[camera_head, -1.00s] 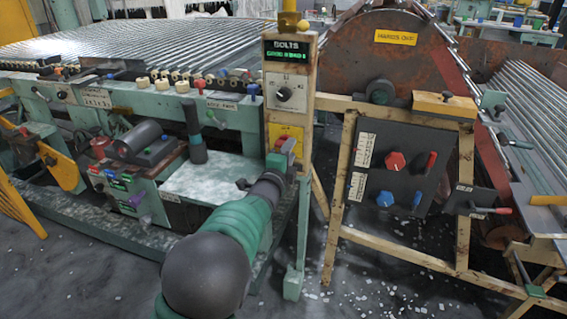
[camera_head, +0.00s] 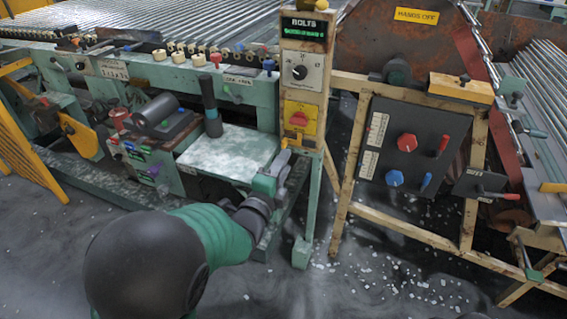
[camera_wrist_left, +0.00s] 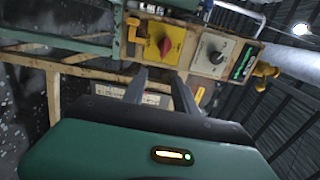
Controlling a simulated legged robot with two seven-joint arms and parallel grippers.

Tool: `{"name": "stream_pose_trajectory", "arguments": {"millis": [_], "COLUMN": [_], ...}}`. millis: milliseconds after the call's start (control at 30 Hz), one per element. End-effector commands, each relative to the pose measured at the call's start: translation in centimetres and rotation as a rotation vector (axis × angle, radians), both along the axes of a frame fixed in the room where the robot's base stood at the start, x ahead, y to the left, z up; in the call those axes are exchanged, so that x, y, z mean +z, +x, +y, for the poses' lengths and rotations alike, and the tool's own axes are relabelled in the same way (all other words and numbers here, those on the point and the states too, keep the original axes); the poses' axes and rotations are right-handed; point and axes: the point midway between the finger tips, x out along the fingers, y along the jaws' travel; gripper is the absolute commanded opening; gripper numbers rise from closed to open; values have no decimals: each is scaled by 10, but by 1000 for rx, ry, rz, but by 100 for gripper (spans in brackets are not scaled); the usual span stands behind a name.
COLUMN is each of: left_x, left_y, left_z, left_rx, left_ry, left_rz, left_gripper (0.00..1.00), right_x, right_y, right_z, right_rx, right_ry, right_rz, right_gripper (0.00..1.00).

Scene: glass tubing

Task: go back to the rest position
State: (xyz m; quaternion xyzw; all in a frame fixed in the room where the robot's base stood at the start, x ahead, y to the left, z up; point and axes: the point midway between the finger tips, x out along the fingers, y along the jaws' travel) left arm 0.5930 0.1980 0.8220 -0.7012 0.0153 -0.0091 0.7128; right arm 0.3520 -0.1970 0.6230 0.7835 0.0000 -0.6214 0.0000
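My left gripper (camera_head: 283,160) is just below and left of the switch post (camera_head: 318,72), in front of the green machine's flat plate. In the left wrist view its two grey fingers (camera_wrist_left: 157,78) stand apart with nothing between them, so it is open and empty. The post carries a yellow plate with a red switch (camera_head: 299,118), a grey dial (camera_head: 299,72) above it and a "BOLTS" display. The red switch (camera_wrist_left: 165,46) also shows ahead of the fingers in the left wrist view, apart from them. My right gripper is not in view.
A dark panel (camera_head: 408,150) with red and blue knobs and levers hangs on a wooden frame to the right. A white-topped plate (camera_head: 228,152) and the green machine (camera_head: 250,95) lie behind the arm. The floor (camera_head: 380,285) in front is open, with scattered pale bits.

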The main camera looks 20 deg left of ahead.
Motion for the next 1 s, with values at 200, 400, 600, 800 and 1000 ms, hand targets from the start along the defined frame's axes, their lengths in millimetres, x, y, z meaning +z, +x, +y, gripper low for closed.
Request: {"name": "stream_pose_trajectory", "arguments": {"millis": [200, 400, 600, 800, 1000], "left_x": [-3, -77, -160, -195, -133], "left_y": [0, -31, -122, -220, -242], "left_z": [1, 14, 11, 2, -1], "left_rx": [3, 144, 517, 970, 1083], "left_ry": [-17, -441, -969, -1262, -1305], "left_rz": [13, 362, 787, 1018, 1051], "left_gripper": [35, 35, 35, 35, 35], "right_x": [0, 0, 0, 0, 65], "right_y": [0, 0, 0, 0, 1], "right_z": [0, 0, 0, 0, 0], "right_rx": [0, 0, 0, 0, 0], "right_ry": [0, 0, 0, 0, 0], "right_rz": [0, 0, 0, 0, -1], "right_gripper": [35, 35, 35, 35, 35]}}
